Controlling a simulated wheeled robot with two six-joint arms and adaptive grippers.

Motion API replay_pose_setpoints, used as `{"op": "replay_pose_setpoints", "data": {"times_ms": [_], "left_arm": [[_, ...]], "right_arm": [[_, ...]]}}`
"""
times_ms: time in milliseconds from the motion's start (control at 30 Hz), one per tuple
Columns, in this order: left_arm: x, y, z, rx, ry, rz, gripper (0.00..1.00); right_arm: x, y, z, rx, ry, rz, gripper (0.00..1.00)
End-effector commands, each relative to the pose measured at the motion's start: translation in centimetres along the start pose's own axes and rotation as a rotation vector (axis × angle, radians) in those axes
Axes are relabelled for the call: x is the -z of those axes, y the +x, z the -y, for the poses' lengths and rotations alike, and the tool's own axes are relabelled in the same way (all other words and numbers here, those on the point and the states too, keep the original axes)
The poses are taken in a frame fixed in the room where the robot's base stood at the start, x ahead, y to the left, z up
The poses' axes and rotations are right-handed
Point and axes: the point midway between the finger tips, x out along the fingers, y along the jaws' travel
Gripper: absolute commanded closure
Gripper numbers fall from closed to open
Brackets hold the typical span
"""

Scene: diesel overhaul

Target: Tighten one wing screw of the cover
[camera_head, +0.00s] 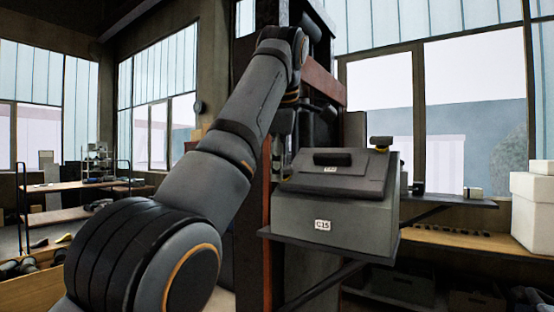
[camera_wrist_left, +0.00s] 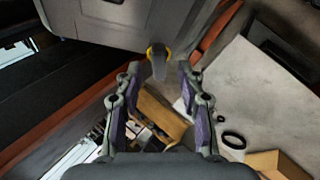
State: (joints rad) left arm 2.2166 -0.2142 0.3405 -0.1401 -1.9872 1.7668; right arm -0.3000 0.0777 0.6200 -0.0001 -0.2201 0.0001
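The grey cover (camera_head: 340,178) with a black handle (camera_head: 332,159) sits on a grey box labelled C15 (camera_head: 330,220). One wing screw (camera_head: 380,142) stands at the cover's right side, clear of my arm. My left gripper (camera_head: 284,160) is at the cover's left edge, partly hidden by my arm. In the left wrist view the gripper (camera_wrist_left: 159,72) is open. Another wing screw (camera_wrist_left: 158,62), dark with a yellow ring, sits between the fingertips with a gap on both sides. It projects at the cover's edge (camera_wrist_left: 125,25). My right gripper is not in view.
A reddish post (camera_head: 325,83) stands behind the box. A shelf with small parts (camera_head: 450,199) and white boxes (camera_head: 533,210) are to the right. Below the gripper, the wrist view shows a pale floor (camera_wrist_left: 240,95) with an open carton (camera_wrist_left: 277,164).

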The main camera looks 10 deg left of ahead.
Motion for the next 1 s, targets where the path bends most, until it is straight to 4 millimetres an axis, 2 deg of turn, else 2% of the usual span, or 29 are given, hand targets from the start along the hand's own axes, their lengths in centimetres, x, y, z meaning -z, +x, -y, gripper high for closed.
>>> {"op": "replay_pose_setpoints", "data": {"times_ms": [300,567,867,1000], "left_arm": [[-0.5,1.2,0.0,0.0,0.0,0.0,0.61],[-0.5,1.3,0.0,0.0,0.0,0.0,0.61],[-0.5,1.3,0.0,0.0,0.001,0.0,1.0],[-0.5,1.3,0.0,0.001,0.001,0.0,1.0]], "right_arm": [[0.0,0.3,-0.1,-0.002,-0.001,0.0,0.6],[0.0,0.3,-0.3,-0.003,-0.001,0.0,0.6],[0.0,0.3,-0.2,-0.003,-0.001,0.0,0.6],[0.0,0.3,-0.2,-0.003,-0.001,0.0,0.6]]}}
